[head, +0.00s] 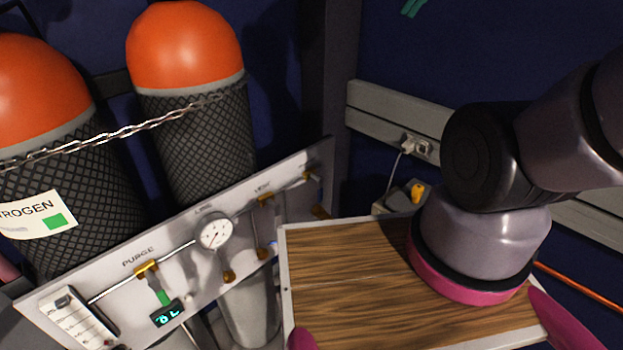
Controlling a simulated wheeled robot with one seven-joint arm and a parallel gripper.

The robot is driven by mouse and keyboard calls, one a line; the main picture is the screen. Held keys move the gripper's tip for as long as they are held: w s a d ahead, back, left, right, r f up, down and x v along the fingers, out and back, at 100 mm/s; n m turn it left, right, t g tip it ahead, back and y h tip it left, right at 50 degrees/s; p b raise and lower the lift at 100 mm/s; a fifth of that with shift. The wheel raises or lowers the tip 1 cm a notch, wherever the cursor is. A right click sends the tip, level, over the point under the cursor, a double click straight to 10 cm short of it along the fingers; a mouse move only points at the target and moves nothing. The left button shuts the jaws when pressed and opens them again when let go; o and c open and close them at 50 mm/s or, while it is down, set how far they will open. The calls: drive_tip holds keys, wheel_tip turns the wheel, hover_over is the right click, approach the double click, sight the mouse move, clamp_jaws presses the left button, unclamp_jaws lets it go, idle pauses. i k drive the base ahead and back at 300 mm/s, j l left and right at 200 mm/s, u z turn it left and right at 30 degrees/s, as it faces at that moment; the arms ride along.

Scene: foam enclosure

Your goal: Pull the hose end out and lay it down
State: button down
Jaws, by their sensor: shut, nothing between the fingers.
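My gripper is not in view; only upper parts of my arm show at the right. I cannot make out a hose end. A thin orange line (580,286) runs low along the wall at the far right, behind my arm. I cannot tell whether it is a hose or a cable, and its ends are hidden.
Two orange-topped cylinders (184,48) in black mesh stand at the left behind a chain (128,129). A tilted gauge panel (110,282) marked PURGE is below them. A grey wall rail (376,112) carries a socket with a plugged-in white cord.

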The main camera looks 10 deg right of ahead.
sight(323, 215)
drive_tip(key=k+j+z, duration=0.45)
drive_tip(key=k+z, duration=0.15)
drive_tip(key=z, duration=0.15)
drive_tip(key=k+j+z, duration=0.1)
drive_tip(key=k+z, duration=0.25)
